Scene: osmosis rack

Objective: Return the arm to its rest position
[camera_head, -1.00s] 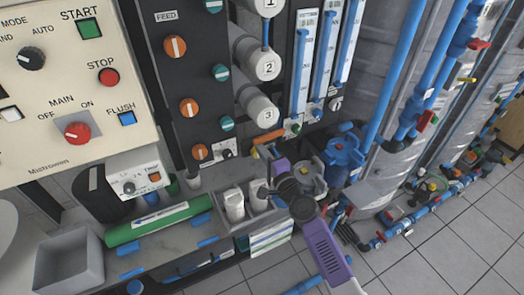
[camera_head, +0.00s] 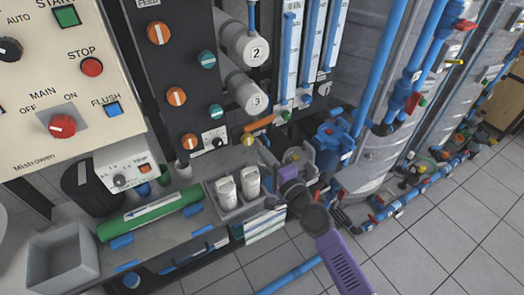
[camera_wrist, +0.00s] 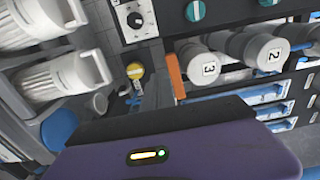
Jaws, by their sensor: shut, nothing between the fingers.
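My gripper (camera_head: 290,173) is in the lower middle of the head view, just right of two white bottles (camera_head: 238,185) in a grey tray. It appears apart from them. My purple arm link runs from it down to the lower right. The wrist view shows my gripper's dark and purple housing (camera_wrist: 180,145) across the bottom, with a yellow and green light on it. The fingertips are not clearly visible. The gripper is shut and empty. The white bottles also show at the left of the wrist view (camera_wrist: 68,78).
The control panel (camera_head: 85,85) stands at the left. The dark valve panel (camera_head: 175,70) with orange and teal knobs is beside it. White numbered cylinders (camera_head: 243,93), a blue pump (camera_head: 330,140) and blue pipes stand behind my gripper. A green cylinder (camera_head: 150,215) lies on the bench.

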